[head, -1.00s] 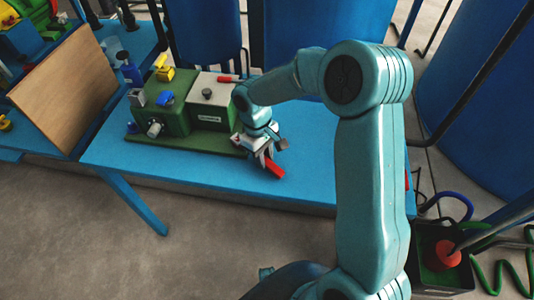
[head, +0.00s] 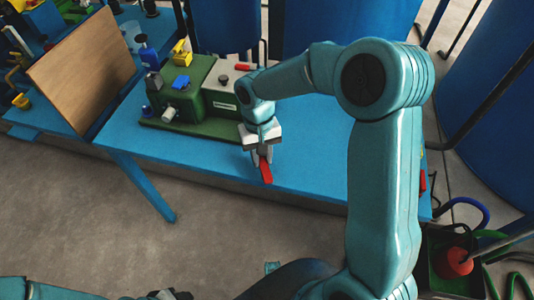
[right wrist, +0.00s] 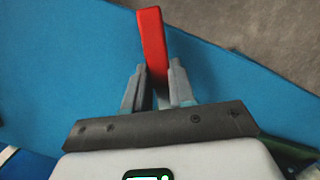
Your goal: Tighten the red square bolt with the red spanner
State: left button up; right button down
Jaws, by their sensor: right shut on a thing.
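The red spanner (head: 265,172) is held in my right gripper (head: 260,155), low over the front part of the blue table. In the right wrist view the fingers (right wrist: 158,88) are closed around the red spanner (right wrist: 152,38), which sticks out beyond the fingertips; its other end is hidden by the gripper. I cannot make out the red square bolt for certain. A small red part (head: 243,67) shows at the back of the green and cream unit (head: 193,105). My left gripper (head: 168,295) is only partly in view at the bottom edge.
The blue table (head: 310,160) is clear right of the unit. A blue bottle (head: 147,52) and a yellow part (head: 181,52) stand near the unit. A brown board (head: 82,70) leans at left. Large blue tanks (head: 340,35) stand behind.

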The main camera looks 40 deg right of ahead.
jog(key=shift+w+a+m+t, duration=0.15)
jog(key=shift+w+a+m, duration=0.35)
jog(key=shift+a+m, duration=0.4)
jog(key=shift+w+a+m+t, duration=0.15)
jog(key=shift+w+a+m, duration=0.4)
jog(key=shift+m, duration=0.55)
jog(key=shift+w+a+r+m+y, duration=0.1)
jog(key=shift+w+a+m+y, duration=0.1)
jog(key=shift+w+a+m, duration=0.5)
jog(key=shift+w+a+m+y, duration=0.2)
jog(key=shift+w+a+m, duration=0.15)
jog(key=shift+m, duration=0.65)
jog(key=c, duration=0.9)
grip_release()
jog(key=shift+o, duration=0.2)
jog(key=shift+s, duration=0.1)
notch_tip(320, 180, up, 16)
jog(key=w+d+p, duration=0.1)
jog(key=d+p, duration=0.1)
jog(key=shift+w+p, duration=0.2)
jog(key=shift+p, duration=0.1)
